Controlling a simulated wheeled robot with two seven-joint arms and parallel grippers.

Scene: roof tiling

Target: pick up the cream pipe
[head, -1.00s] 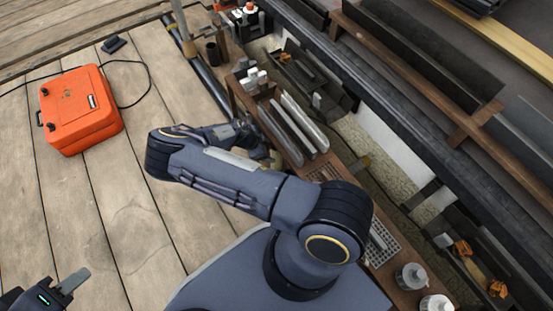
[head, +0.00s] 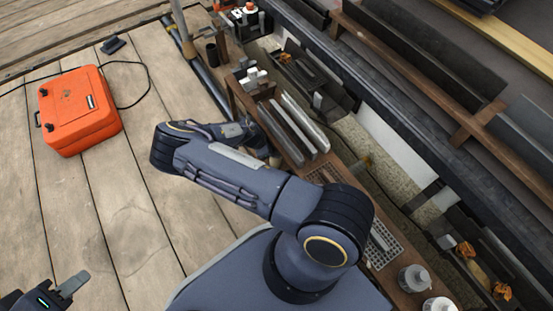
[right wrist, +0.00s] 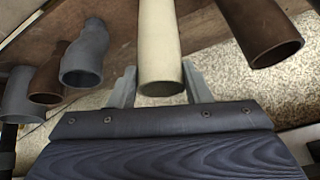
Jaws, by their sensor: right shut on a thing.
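The cream pipe (right wrist: 161,50) stands out in the right wrist view, its open end toward the camera. My right gripper (right wrist: 163,88) has one finger on each side of the pipe, near that open end, and is shut on it. In the head view my right arm covers most of this gripper and the pipe. My left gripper (head: 72,284) is at the bottom left of the head view, over the wooden deck and away from the pipes. Its fingers overlap there, so its opening is unclear.
Grey pipes (right wrist: 86,55) and brown pipes (right wrist: 268,32) flank the cream one. A narrow wooden bench (head: 341,176) carries long grey pieces (head: 304,122) and jars (head: 413,278). An orange case (head: 80,110) sits on the deck (head: 120,215), which is otherwise mostly clear.

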